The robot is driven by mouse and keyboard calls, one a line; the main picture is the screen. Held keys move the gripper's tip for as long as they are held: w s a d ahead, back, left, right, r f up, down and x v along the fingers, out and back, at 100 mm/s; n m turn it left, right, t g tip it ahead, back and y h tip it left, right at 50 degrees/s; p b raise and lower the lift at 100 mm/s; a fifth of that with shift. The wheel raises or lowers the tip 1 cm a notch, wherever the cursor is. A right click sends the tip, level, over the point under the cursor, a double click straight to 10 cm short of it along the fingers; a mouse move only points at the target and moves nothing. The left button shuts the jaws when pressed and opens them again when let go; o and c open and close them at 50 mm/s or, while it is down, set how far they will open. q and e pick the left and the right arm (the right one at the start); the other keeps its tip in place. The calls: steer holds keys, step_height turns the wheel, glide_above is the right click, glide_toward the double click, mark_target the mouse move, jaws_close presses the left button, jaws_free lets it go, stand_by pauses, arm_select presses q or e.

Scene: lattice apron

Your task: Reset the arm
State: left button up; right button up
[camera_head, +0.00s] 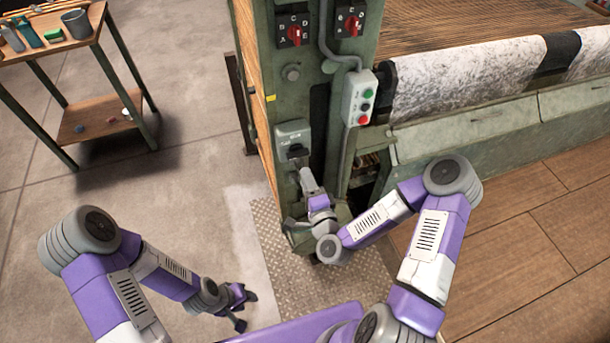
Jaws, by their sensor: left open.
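My left gripper (245,311) is at the lower middle of the head view, low over the floor beside the metal plate. Its dark fingers are spread apart with nothing between them. My right arm (428,245) bends across the front of the green machine. Its wrist and right gripper (310,188) are close to the machine's corner column, just below a grey switch box (294,138). The right fingers are small and blend with the grey parts there. I cannot tell whether they touch anything.
The green machine has red rotary switches (294,32), a button box (359,98) and a pale fabric roll (470,75). A wooden work table (70,42) with tools stands at the upper left. A patterned metal plate (285,262) lies on the floor. Floor at left is clear.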

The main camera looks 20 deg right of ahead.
stand_by(0.4)
steer(key=s+a+f+n+g+y, duration=0.25)
steer(key=a+f+n+g, duration=0.2)
steer(key=f, duration=0.25)
steer(key=s+a+f+n+g+y, duration=0.25)
steer(key=s+f+n+g, duration=0.2)
steer(key=f, duration=0.25)
steer(key=s+d+f+n+g+h+p, duration=0.1)
steer(key=s+f+n+g, duration=0.4)
steer(key=s, duration=0.8)
step_height(320, 180, down, 3)
steer(key=g, duration=0.3)
steer(key=shift+d+n+g, duration=0.15)
steer(key=shift+n+g, duration=0.15)
steer(key=shift+n, duration=0.1)
steer(key=shift+s, duration=0.15)
